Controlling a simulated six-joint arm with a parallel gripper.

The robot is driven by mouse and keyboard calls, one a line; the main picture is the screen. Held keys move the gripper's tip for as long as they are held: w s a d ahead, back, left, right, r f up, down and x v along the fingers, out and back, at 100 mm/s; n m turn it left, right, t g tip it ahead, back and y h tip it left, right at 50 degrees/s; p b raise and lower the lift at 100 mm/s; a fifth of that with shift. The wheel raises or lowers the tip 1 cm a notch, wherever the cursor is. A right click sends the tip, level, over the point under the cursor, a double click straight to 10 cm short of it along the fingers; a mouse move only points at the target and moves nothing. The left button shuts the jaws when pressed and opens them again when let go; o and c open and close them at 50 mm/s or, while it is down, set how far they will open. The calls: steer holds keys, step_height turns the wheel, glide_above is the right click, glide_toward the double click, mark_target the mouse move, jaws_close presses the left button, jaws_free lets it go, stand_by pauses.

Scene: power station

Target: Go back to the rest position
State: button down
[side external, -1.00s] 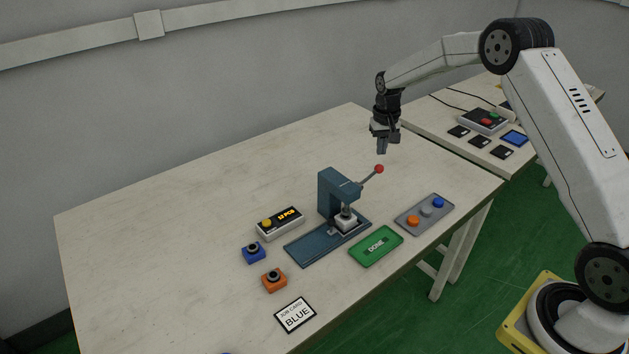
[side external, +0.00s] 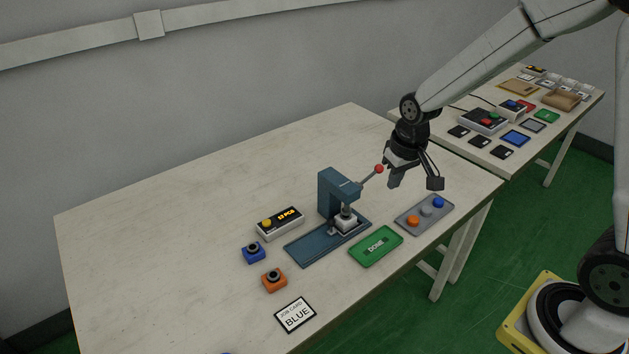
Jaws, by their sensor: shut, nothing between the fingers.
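My gripper (side external: 393,183) is shut and empty. It points down above the right part of the near table, behind the grey tray and to the right of the press lever's red knob (side external: 379,169). A dark square part on a thin bracket sticks out to the right of its fingers. The gripper is clear of the tabletop. The blue-grey press (side external: 337,190) stands upright on its base, with a pale block under its head. The rest position itself is not marked in view.
The grey tray (side external: 405,223) holds orange, grey and blue round pieces. A green DONE pad (side external: 365,257), a counter box (side external: 284,226), a blue block (side external: 254,254), an orange block (side external: 274,282) and a BLUE job card (side external: 295,315) lie near the press. The table's left side is clear.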

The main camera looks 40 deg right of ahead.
steer(key=s+a+n, duration=0.1)
steer(key=s+a, duration=0.2)
steer(key=s, duration=0.7)
steer(key=shift+s+a+f+n+t, duration=0.3)
steer(key=shift+a+n+t, duration=0.1)
steer(key=shift+w, duration=0.15)
stand_by(0.4)
